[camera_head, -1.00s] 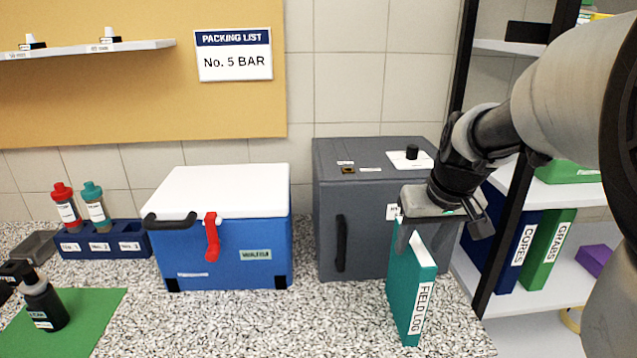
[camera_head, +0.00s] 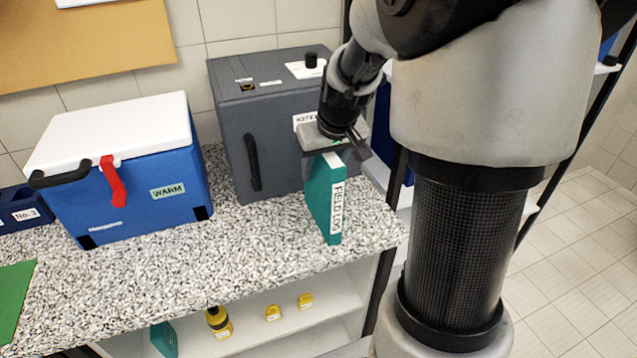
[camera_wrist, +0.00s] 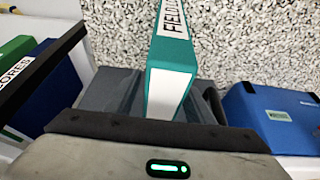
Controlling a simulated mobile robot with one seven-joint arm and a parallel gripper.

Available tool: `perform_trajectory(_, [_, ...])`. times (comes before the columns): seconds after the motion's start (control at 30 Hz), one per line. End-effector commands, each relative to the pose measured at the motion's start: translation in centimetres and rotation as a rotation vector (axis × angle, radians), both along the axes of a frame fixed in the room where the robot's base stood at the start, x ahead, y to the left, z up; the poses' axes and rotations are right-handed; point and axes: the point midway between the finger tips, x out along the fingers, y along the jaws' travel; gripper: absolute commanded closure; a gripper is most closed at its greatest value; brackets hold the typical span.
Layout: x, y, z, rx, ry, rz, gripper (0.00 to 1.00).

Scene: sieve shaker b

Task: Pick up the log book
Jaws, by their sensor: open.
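The log book, a teal binder with a white spine label reading FIELD LOG (camera_head: 322,205), stands upright on the speckled counter near its right end. In the wrist view the binder (camera_wrist: 172,62) runs up the middle of the picture, its top near my palm. My gripper (camera_head: 335,163) is open at the binder's top edge, with its fingers at either side of the top. I cannot tell whether they touch it. The fingertips are not clear in the wrist view.
A grey cabinet (camera_head: 236,98) with a black handle stands close behind the binder. A blue cooler (camera_head: 150,185) with a white lid is to the left. The counter (camera_head: 215,262) in front is clear. Yellow items (camera_head: 218,322) sit on a shelf below.

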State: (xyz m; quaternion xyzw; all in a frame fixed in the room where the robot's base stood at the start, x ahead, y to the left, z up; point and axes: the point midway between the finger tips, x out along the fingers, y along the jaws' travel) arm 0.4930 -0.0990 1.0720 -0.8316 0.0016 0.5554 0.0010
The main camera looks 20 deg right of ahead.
Motion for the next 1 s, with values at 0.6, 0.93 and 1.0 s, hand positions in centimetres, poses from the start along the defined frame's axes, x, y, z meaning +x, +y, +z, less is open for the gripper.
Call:
perform_trajectory(0.6, [-0.01, 0.01, -0.48, 0.000, 0.000, 0.000, 0.52])
perform_trajectory(0.93, [-0.01, 0.01, -0.46, 0.000, 0.000, 0.000, 0.65])
perform_trajectory(1.0, [-0.01, 0.01, -0.46, 0.000, 0.000, 0.000, 0.77])
